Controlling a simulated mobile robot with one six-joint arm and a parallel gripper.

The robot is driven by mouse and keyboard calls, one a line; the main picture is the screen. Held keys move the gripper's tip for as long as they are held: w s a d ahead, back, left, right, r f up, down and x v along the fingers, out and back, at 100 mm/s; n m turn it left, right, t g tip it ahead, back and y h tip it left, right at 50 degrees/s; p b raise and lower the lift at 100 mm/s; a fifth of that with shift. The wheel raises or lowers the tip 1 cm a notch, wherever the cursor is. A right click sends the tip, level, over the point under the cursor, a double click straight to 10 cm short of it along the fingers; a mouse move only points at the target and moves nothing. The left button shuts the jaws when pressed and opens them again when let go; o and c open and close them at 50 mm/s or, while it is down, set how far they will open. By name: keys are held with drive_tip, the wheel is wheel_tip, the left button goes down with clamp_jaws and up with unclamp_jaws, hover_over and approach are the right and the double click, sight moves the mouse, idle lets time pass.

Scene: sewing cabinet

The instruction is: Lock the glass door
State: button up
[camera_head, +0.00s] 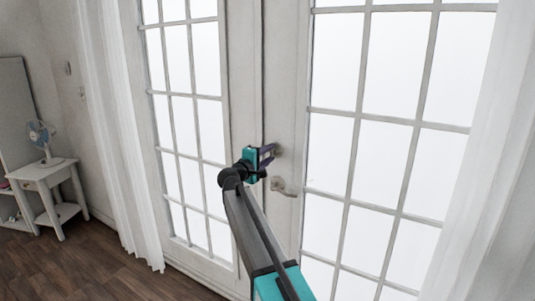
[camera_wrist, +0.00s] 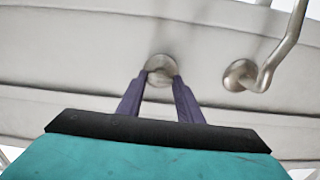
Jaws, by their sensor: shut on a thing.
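The glass double door has white frames and paned glass, with a left leaf (camera_head: 186,100) and a right leaf (camera_head: 385,150); both look closed. A round metal lock (camera_head: 277,150) sits on the right leaf's stile above the lever handle (camera_head: 281,186). In the wrist view the round lock (camera_wrist: 160,68) is at the fingertips and the curved handle (camera_wrist: 262,76) is to its right. My gripper (camera_head: 268,152) reaches the lock from the left, its purple fingers (camera_wrist: 160,82) on either side of it. The fingers are shut on the lock, and its gripped part is mostly hidden.
White curtains hang at the left (camera_head: 118,130) and right (camera_head: 475,190) of the door. A small white table (camera_head: 40,171) with a fan (camera_head: 41,137) stands at the far left. The dark wooden floor (camera_head: 110,265) is clear at the lower left. The handle juts out close below my gripper.

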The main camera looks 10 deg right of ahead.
drive_tip(key=shift+a+n, duration=0.15)
drive_tip(key=shift+n, duration=0.15)
drive_tip(key=o, duration=1)
drive_tip(key=shift+o, duration=0.4)
drive_tip(key=shift+s, duration=0.1)
drive_tip(key=b+v, duration=0.1)
drive_tip(key=v, duration=1.2)
drive_tip(key=shift+s+a, duration=0.15)
drive_tip(key=shift+a, duration=0.05)
